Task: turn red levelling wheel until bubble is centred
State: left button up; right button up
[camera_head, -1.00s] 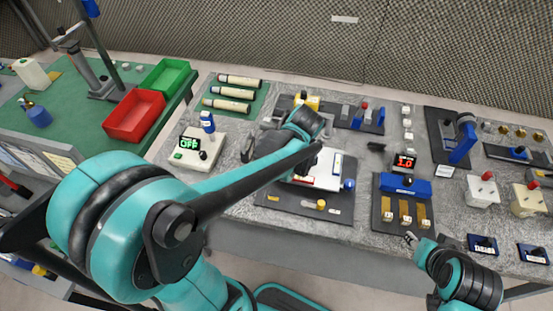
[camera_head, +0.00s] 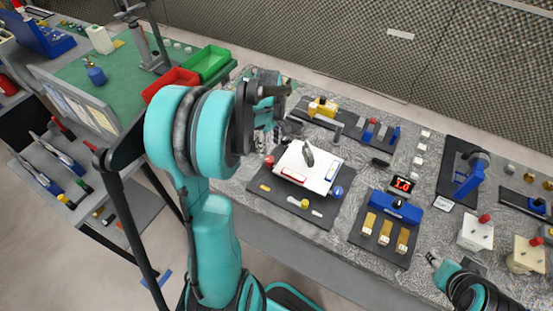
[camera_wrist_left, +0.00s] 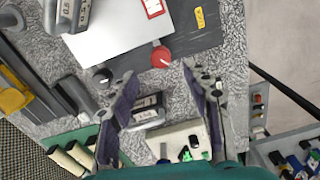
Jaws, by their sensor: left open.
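The levelling plate (camera_head: 312,172) is white and stands on a dark base. The red levelling wheel (camera_head: 269,160) is at its left corner. A blue wheel (camera_head: 338,191) and a yellow wheel (camera_head: 305,203) are at its other corners. A red-framed vial (camera_head: 293,177) and a blue-framed vial (camera_head: 332,170) lie on the plate; their bubbles are too small to read. My left gripper (camera_head: 284,130) is open and empty, behind the red wheel. In the left wrist view the red wheel (camera_wrist_left: 161,57) sits just beyond the gap between the open fingers (camera_wrist_left: 165,82), apart from them. My right gripper (camera_head: 433,258) is low right.
A grey weight (camera_head: 308,154) stands on the plate. A blue fixture with brass blocks (camera_head: 394,208) stands right of the plate. Red (camera_head: 170,82) and green (camera_head: 208,62) bins are at the back left.

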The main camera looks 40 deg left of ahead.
aim_at(270, 159)
pick_arm(q)
notch_tip(270, 159, down, 8)
jog(key=shift+a+r+b, duration=0.15)
jog(key=shift+r+b, duration=0.1)
jog(key=shift+b, duration=0.8)
grip_shut()
